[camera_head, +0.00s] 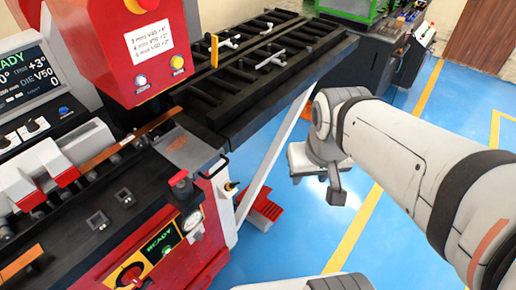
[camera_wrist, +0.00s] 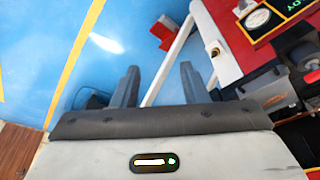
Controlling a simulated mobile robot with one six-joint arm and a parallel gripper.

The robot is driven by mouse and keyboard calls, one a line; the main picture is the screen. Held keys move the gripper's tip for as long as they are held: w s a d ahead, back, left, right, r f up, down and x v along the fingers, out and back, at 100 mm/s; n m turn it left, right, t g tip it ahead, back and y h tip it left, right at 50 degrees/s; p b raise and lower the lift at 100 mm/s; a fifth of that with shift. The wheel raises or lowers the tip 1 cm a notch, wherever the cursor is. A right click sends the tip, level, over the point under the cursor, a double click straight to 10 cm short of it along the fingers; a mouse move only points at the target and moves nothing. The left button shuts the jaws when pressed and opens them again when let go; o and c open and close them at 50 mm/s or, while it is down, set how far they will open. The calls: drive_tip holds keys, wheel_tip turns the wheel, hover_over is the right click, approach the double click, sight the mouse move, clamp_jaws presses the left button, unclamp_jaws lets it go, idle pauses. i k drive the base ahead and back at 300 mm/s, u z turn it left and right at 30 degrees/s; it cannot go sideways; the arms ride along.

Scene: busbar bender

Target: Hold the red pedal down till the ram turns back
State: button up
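The red pedal (camera_head: 265,208) is low on the floor beside the machine's right side, partly hidden behind a white slanted strut in the head view. It also shows in the wrist view (camera_wrist: 164,32), near the top, beyond the fingertips. My gripper (camera_head: 337,196) hangs to the right of the pedal in the head view, apart from it. In the wrist view its two fingers (camera_wrist: 159,72) stand apart with nothing between them. The ram is not clearly identifiable. The red machine head (camera_head: 130,45) stands above the bed, and the screen (camera_head: 25,80) reads READY.
The white strut (camera_head: 272,150) runs from the black roller table (camera_head: 270,70) down near the pedal. A red front panel with a gauge (camera_head: 193,220) and a lit READY display (camera_head: 158,240) is at the left. Blue floor with yellow lines is open to the right.

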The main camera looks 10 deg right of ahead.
sight(268, 209)
drive_tip(key=u, duration=2.05)
drive_tip(key=k, duration=1.2)
drive_tip(key=z, duration=1.2)
drive_tip(key=i, duration=1.2)
